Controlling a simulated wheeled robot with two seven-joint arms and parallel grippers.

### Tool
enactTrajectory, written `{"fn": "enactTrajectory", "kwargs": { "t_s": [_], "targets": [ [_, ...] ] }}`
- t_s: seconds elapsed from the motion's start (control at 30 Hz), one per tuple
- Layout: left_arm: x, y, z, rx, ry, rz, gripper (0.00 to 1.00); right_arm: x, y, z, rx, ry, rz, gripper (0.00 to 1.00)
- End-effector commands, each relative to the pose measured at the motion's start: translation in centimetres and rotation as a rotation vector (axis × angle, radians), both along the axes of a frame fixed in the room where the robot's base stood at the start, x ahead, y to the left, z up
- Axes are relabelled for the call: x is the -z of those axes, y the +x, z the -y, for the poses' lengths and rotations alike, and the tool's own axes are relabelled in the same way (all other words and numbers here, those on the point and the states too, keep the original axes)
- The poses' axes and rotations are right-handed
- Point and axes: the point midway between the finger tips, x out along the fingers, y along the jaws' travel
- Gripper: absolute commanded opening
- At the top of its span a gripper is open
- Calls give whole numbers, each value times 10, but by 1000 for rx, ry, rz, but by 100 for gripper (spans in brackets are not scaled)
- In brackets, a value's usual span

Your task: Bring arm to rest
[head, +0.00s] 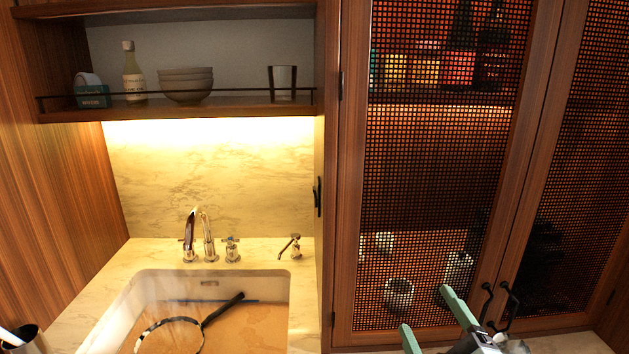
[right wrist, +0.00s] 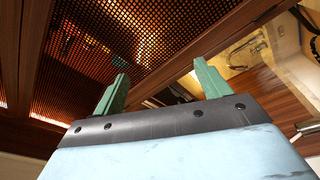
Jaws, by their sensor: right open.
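My right gripper (head: 434,318) is at the bottom right of the head view, in front of the lower part of the mesh cabinet doors. Its two green fingers are spread apart with nothing between them. The right wrist view also shows the gripper (right wrist: 160,85), open and empty, with the mesh door (right wrist: 100,45) beyond it. My left gripper is not in either view.
A mesh door (head: 440,150) with black handles (head: 487,300) stands close to my right gripper. A sink (head: 215,310) with a pan-like item is at left. A faucet (head: 207,240) stands behind it. A shelf (head: 180,110) holds bowls (head: 187,85) and a bottle (head: 133,72).

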Motion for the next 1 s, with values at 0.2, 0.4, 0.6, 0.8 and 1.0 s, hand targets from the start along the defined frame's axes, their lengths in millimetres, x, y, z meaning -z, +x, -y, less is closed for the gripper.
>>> {"fn": "enactTrajectory", "kwargs": {
  "t_s": [0.2, 0.4, 0.6, 0.8, 1.0],
  "targets": [
    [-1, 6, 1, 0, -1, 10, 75, 120, -50, 52, 289, 376, -593, 76],
    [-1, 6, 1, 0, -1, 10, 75, 187, -121, 60, 459, 567, -989, 76],
    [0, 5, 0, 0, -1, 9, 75, 221, -191, 54, 577, 683, -1301, 76],
    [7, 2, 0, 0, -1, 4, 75, 272, -200, 50, 612, 697, -1395, 76],
    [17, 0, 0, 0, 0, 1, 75, 340, -194, 48, 620, 685, -1418, 76]
  ]
}}
